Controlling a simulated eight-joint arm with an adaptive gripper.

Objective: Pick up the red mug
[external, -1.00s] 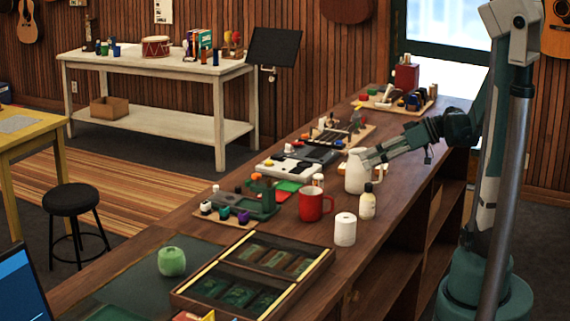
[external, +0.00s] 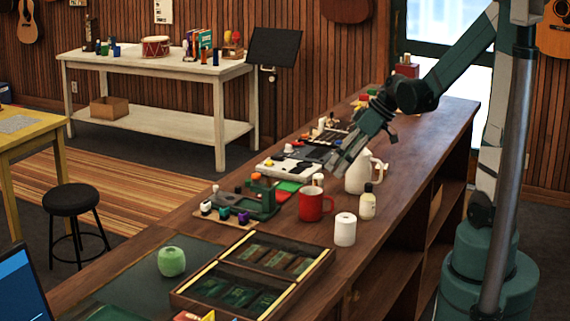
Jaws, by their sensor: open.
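The red mug (external: 311,206) stands upright on the wooden counter, its handle toward the right. My gripper (external: 336,166) is above and behind the mug, slightly to its right, pointing down toward the left. It is apart from the mug, and its jaws are open with nothing seen between them. The fingers are small in this view, and they overlap the left edge of the white jug (external: 358,178).
A white roll (external: 345,229) and a pale bottle (external: 367,203) stand right of the mug. A small white container (external: 318,181) is just behind it. A green tool on a tray (external: 262,197) lies left. A compartmented wooden case (external: 318,262) is in front.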

